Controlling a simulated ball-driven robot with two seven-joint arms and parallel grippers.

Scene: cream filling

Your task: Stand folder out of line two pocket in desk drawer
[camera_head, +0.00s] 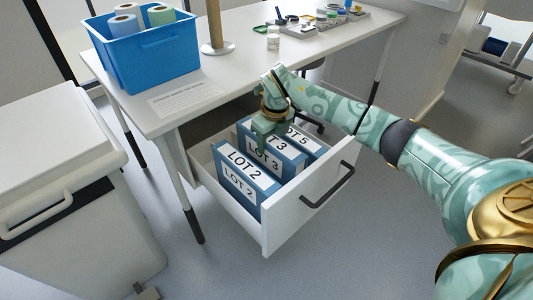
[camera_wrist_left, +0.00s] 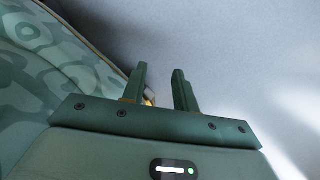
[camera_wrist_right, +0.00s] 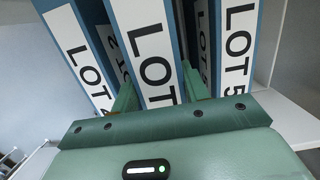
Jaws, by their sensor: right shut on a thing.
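A white desk drawer (camera_head: 292,219) stands pulled out under the desk, with blue, white-labelled folders upright in it. The LOT 2 folder (camera_head: 246,172) is at the left. The LOT 3 folder (camera_head: 283,158) is in the middle, and the LOT 5 folder (camera_head: 303,139) is to its right. My right gripper (camera_head: 265,131) is at the LOT 3 folder, shut on it from above. In the right wrist view the held folder (camera_wrist_right: 150,30) is between the fingers, its digit hidden. The pocket under it is hidden. My left gripper (camera_wrist_left: 160,88) is open and empty, away from the drawer.
The drawer's front has a black handle (camera_head: 329,187). The white desk (camera_head: 225,75) above holds a blue bin (camera_head: 150,58) with rolls, a paper sheet (camera_head: 184,98) and small jars. A white lidded bin (camera_head: 60,155) stands at the left. The floor before the drawer is clear.

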